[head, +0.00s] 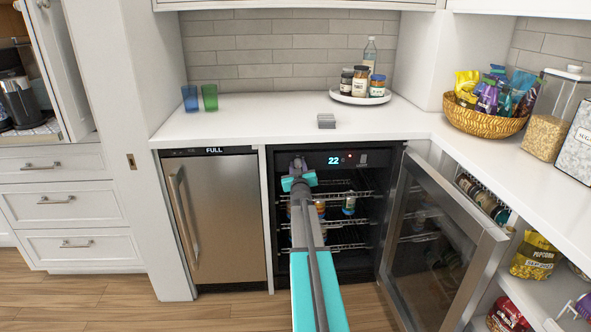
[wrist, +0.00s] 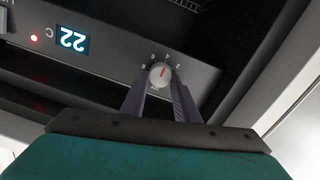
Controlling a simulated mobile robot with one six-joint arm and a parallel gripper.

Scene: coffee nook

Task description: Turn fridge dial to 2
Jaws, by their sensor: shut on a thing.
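The fridge dial (wrist: 160,74) is a small pale round knob with a red pointer line on the fridge's dark control panel (wrist: 110,62). In the wrist view, which shows the panel upside down, the pointer aims up and slightly right. Small marks ring the dial, too small to read surely. My gripper (wrist: 160,88) has its two dark fingers on either side of the dial, shut on it. In the head view my gripper (head: 298,165) is at the upper left of the open fridge (head: 278,230) and hides the dial.
A display reading 22 C (head: 333,161) is beside the dial. The glass fridge door (head: 440,250) stands open to the right. A steel appliance marked FULL (head: 215,215) is at the left. The white counter (head: 250,115) is above.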

